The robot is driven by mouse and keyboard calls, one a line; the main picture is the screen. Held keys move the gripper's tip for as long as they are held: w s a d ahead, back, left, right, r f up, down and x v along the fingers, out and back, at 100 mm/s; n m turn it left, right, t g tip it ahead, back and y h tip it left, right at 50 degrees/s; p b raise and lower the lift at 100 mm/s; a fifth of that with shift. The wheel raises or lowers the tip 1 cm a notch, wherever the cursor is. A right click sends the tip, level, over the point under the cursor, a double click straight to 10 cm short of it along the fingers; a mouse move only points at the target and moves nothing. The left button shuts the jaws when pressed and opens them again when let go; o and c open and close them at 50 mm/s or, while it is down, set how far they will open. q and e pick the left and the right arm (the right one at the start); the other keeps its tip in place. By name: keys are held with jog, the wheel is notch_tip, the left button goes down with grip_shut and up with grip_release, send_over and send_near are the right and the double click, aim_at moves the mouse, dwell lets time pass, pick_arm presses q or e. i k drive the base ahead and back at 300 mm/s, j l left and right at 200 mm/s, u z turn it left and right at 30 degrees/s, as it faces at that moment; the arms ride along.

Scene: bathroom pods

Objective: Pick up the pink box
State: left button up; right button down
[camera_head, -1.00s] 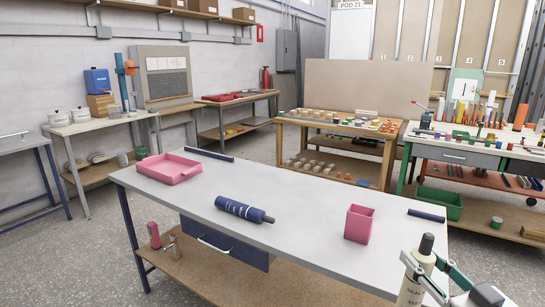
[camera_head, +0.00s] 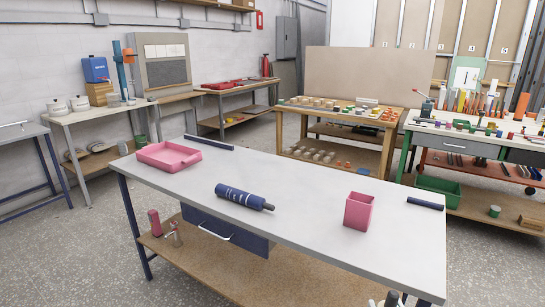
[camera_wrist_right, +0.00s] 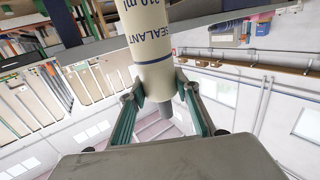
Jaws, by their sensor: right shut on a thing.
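A pink open-topped box (camera_head: 359,210), tall and narrow, stands upright near the right end of the grey-white table (camera_head: 300,232). Nothing touches it. My right gripper (camera_head: 385,301) barely shows at the bottom edge of the head view, below and in front of the box. In the right wrist view my right gripper (camera_wrist_right: 162,90) is shut on a cream sealant tube (camera_wrist_right: 150,38) with a dark blue band. The pink box cannot be made out in the wrist view. My left gripper is not in view.
A shallow pink tray (camera_head: 168,157) lies at the table's far left. A dark blue cylinder (camera_head: 243,197) lies at mid-table, left of the box. The tabletop around the pink box is clear.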

aim_at(358, 213)
jog(key=i+l+z, duration=0.1)
jog(key=l+z, duration=0.2)
jog(key=i+l+z, duration=0.1)
jog(key=l+z, duration=0.2)
jog(key=i+l+z, duration=0.3)
jog(key=i+l+u, duration=0.1)
jog(key=l+u, duration=0.55)
jog(key=u, duration=0.15)
jog(key=i, duration=0.05)
